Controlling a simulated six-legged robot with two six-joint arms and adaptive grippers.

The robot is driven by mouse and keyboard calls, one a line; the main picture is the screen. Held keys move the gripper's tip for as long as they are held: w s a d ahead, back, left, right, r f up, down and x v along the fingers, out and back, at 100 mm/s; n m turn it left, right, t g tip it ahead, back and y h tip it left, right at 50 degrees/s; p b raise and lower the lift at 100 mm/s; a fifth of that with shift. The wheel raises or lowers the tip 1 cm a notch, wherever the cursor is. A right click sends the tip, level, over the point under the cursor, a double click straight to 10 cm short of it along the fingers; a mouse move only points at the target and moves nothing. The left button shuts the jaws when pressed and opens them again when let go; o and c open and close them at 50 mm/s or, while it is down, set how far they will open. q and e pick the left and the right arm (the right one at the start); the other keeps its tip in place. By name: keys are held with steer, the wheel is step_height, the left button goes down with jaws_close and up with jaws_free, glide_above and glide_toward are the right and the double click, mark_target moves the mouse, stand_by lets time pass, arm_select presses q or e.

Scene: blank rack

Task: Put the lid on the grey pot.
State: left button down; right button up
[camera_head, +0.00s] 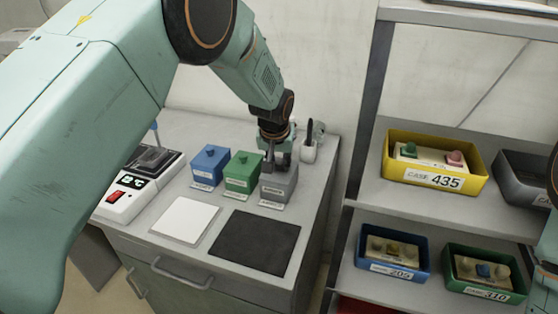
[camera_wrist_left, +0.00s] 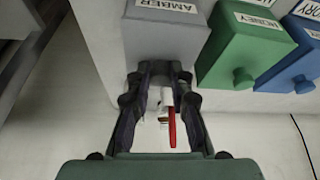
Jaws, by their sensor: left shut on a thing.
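The grey pot (camera_head: 280,188), labelled AMBER, stands at the right end of a row of three pots on the counter. It fills the upper left of the left wrist view (camera_wrist_left: 160,42). My left gripper (camera_head: 275,163) is right over its top, pointing down. Its fingertips (camera_wrist_left: 160,68) are shut at the middle of the grey top, where the lid's knob is hidden between them. The grey lid is not distinct from the pot; I cannot tell whether a gap lies between them. My right gripper is not in view.
A green pot (camera_head: 243,174) and a blue pot (camera_head: 209,166) stand close to the left, both with knobbed lids. A white cup (camera_head: 309,152) with tools is behind right. A white pad (camera_head: 185,220) and a dark mat (camera_head: 254,242) lie in front. A shelf with bins is at right.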

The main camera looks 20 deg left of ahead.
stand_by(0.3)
arm_select(q)
steer(key=c, duration=1.1)
jaws_free()
steer(key=o, duration=0.5)
steer(key=shift+c, duration=0.2)
steer(key=shift+r, duration=0.1)
steer(key=shift+r+p, duration=3.15)
steer(key=shift+r, duration=0.25)
steer(key=shift+f, duration=0.15)
